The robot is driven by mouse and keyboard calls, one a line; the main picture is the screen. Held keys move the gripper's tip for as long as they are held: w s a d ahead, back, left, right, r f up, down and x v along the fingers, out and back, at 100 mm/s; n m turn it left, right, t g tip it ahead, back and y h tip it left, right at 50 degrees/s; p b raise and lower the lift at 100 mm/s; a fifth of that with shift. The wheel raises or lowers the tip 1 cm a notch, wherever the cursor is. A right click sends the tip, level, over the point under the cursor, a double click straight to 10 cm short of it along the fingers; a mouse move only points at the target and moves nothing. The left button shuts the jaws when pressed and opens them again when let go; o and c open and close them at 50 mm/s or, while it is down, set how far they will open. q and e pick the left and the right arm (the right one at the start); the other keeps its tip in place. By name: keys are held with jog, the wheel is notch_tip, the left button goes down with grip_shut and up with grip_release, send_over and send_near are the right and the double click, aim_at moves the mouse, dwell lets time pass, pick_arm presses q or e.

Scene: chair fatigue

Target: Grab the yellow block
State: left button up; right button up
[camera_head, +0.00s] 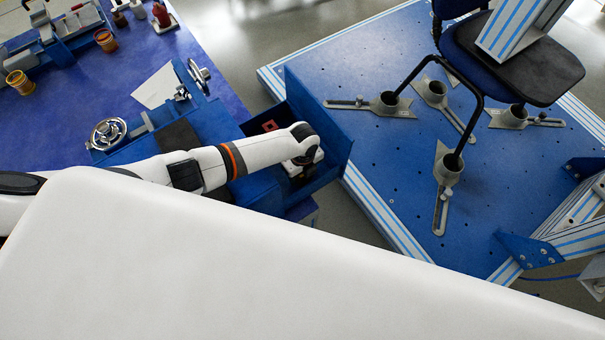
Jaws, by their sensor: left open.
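No yellow block can be made out in the head view; it may be hidden. My left arm reaches in from the left to a blue open-topped box (322,117). My left gripper (299,178) points down at the box's near right part, partly hidden under its own wrist. It is open, and nothing can be seen between its fingers. A small red piece (269,126) lies in the box, left of my wrist. My right gripper is not in view.
A blue workbench (105,85) with a vise handwheel (108,133) and a yellow cup (20,82) stands at the left. A blue platform (390,150) with metal clamps and a black chair (520,65) lies right of the box. A large white surface covers the foreground.

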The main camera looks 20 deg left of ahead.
pick_arm(q)
jog(key=shift+f, duration=0.45)
jog(key=shift+r, duration=0.1)
grip_shut()
